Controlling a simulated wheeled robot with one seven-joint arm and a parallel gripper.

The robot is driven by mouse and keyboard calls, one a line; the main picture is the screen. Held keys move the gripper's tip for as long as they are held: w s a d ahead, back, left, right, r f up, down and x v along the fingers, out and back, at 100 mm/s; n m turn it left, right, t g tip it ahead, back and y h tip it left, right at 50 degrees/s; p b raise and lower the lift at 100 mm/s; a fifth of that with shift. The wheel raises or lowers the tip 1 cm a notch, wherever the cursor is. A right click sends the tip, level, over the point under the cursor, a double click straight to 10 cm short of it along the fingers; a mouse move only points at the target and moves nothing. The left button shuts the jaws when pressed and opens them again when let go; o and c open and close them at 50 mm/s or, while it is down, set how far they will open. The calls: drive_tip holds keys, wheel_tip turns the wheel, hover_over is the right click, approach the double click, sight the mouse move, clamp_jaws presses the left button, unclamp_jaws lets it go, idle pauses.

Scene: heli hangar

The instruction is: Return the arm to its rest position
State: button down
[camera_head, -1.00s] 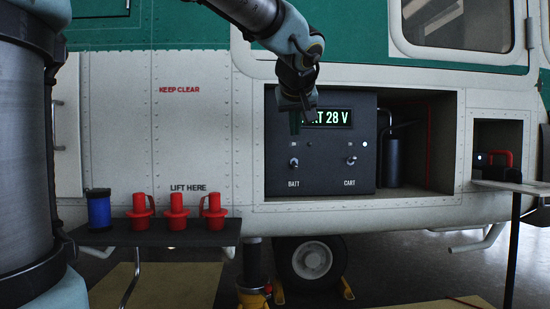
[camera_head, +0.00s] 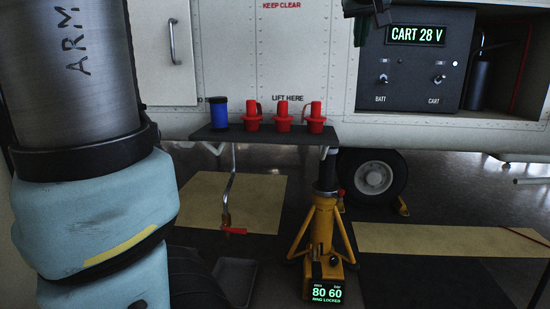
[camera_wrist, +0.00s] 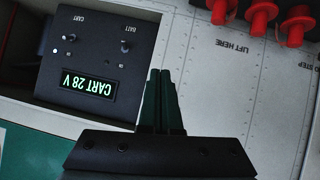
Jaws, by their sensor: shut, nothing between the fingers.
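My gripper (camera_wrist: 161,75) is shut and empty in the wrist view, its two dark green fingers together. In the head view only its end (camera_head: 381,14) shows at the top edge, above and left of the dark panel (camera_head: 410,95). It appears clear of the panel. The panel has a lit display (camera_head: 416,35) reading CART 28 V. Its BATT switch (camera_head: 383,80) and CART switch (camera_head: 437,80) are below. The panel appears upside down in the wrist view (camera_wrist: 50,75). Most of my arm's far part is out of the head view.
A dark shelf (camera_head: 262,137) holds a blue cylinder (camera_head: 219,113) and red plugs (camera_head: 284,117). Below stand a yellow jack (camera_head: 322,235) with a lit readout and a wheel (camera_head: 373,177). A grey tray (camera_head: 236,280) lies on the floor. The white fuselage (camera_head: 320,60) is behind.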

drive_tip(key=a+f+g+y, duration=0.1)
drive_tip(key=a+f+g, duration=0.1)
drive_tip(key=a+f, duration=0.35)
drive_tip(key=a+f+m+g+y, duration=0.1)
drive_tip(key=a+f, duration=0.2)
drive_tip(key=f, duration=0.6)
drive_tip(key=a+f+g, duration=0.2)
drive_tip(key=a+f, duration=0.2)
drive_tip(key=f, duration=0.4)
drive_tip(key=s+a+f+g, duration=0.4)
drive_tip(key=s+a+f, duration=0.95)
drive_tip(key=f, duration=0.35)
wheel_tip(320, 180, up, 33)
drive_tip(key=p, duration=3.2)
drive_tip(key=shift+w+d+n+y, duration=0.15)
drive_tip(key=shift+d+n+y, duration=0.15)
drive_tip(key=shift+d, duration=0.15)
